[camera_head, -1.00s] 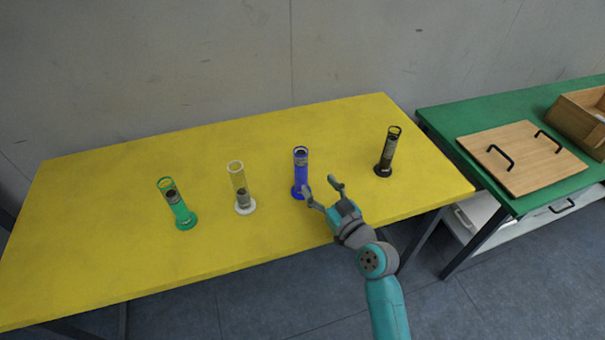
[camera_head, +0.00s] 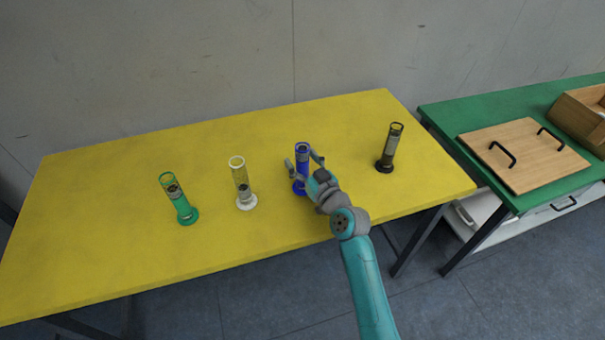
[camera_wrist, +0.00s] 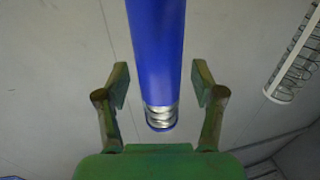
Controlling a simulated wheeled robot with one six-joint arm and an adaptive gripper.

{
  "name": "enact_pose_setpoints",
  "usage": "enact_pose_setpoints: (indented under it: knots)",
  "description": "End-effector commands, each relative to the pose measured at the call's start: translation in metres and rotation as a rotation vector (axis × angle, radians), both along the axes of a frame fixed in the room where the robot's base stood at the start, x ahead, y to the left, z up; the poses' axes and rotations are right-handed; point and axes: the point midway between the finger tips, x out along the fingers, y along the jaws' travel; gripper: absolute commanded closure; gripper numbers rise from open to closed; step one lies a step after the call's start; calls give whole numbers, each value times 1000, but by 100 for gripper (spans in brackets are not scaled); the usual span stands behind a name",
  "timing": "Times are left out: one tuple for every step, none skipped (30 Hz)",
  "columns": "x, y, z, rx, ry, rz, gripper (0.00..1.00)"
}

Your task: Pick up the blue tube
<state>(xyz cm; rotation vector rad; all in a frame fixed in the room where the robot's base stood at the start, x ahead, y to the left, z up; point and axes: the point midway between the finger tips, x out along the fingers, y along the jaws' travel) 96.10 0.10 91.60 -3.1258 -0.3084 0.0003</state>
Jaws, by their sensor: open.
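The blue tube (camera_head: 302,153) stands upright on the yellow table (camera_head: 120,240), between the clear tube and the black tube. My gripper (camera_head: 304,166) is open around it in the head view, with one finger on each side. In the wrist view the blue tube (camera_wrist: 157,50) lies between the two open fingers of my gripper (camera_wrist: 160,90), with a gap on both sides. The lower part of the tube and its base are partly hidden by my gripper in the head view.
A clear tube with a white base (camera_head: 241,182) and a green tube (camera_head: 179,200) stand to the left. A black tube (camera_head: 390,148) stands to the right. A green table (camera_head: 450,118) with a wooden board (camera_head: 525,155) and wooden box (camera_head: 580,118) is at right.

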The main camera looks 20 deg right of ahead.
Motion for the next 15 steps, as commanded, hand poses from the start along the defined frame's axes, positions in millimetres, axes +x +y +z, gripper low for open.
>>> enact_pose_setpoints:
  knots:
    - [0, 0, 0, 0, 0, 0, 32]
    - [0, 0, 0, 0, 0, 0, 32]
    - [0, 0, 0, 0, 0, 0, 32]
    - [0, 0, 0, 0, 0, 0, 40]
    - [0, 0, 0, 0, 0, 0, 47]
    - [0, 0, 0, 0, 0, 0, 57]
    - [0, 0, 0, 0, 0, 0, 65]
    - [0, 0, 0, 0, 0, 0, 72]
    - [0, 0, 0, 0, 0, 0, 82]
    - [0, 0, 0, 0, 0, 0, 90]
    - [0, 0, 0, 0, 0, 0, 97]
    - [0, 0, 0, 0, 0, 0, 100]
    - [0, 0, 0, 0, 0, 0, 100]
    - [0, 0, 0, 0, 0, 0, 100]
    - [0, 0, 0, 0, 0, 0, 100]
